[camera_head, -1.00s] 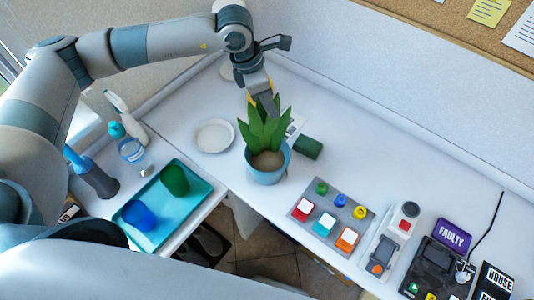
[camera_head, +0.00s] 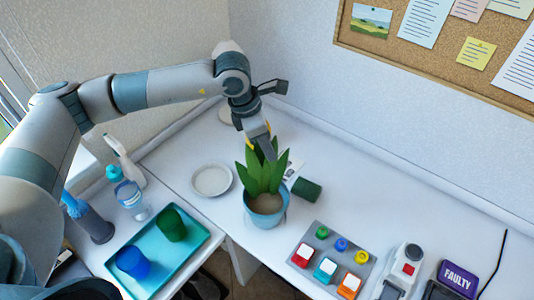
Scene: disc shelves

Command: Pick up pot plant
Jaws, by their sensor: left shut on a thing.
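The pot plant has green pointed leaves (camera_head: 258,174) in a light blue round pot (camera_head: 266,214). It is upright, by the front edge of the white desk, and I cannot tell whether its base touches the desk. My left gripper (camera_head: 263,146) reaches down from behind, with its fingers at the back of the leaves. It is shut on the plant, though the leaves partly hide the fingertips and the exact contact. My right gripper is out of view.
A teal tray (camera_head: 190,251) with green and blue cups is at lower left. A grey button panel (camera_head: 332,259) is at right.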

